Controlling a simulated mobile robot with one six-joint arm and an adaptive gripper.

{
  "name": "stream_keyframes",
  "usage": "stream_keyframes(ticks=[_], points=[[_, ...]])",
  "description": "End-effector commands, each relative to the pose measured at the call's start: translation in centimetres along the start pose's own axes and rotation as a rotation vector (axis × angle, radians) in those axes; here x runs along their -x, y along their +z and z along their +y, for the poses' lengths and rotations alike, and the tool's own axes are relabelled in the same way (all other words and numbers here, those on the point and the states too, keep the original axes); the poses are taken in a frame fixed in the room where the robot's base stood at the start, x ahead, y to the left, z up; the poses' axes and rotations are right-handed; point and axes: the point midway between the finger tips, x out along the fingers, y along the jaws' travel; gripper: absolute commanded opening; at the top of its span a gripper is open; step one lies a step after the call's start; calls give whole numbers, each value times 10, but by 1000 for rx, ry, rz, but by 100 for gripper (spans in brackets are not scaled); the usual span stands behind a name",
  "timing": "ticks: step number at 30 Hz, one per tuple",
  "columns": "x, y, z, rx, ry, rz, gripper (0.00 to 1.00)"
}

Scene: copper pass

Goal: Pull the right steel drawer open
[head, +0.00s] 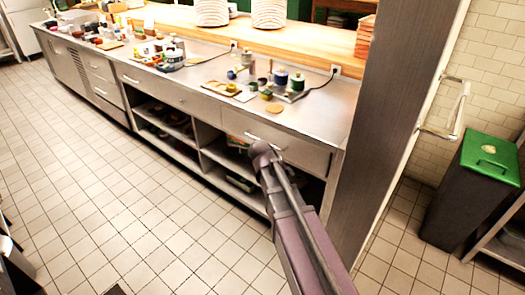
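The right steel drawer (302,153) is at the right end of the long steel counter, just under the worktop. Its front looks flush with the counter, so it appears shut. A pale bar handle (252,136) shows on its front, and my arm overlaps the view just below and right of it. My arm reaches up from the bottom right and ends in view at a rounded dark joint in front of the drawer. My gripper itself does not show, so I cannot tell whether anything touches the handle.
Another steel drawer (165,92) is to the left, above open shelves (225,160). Small jars and trays stand on the worktop (318,112). A steel post (390,110) rises at the counter's right end, with a green-lidded bin (490,158) beyond. The tiled floor (130,190) in front is clear.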

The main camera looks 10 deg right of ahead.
Motion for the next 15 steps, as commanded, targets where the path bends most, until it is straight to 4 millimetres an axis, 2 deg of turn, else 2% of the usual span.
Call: stream_keyframes(ticks=[1, 4, 15], points=[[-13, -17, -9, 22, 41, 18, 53], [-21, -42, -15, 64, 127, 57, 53], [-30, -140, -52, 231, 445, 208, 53]])
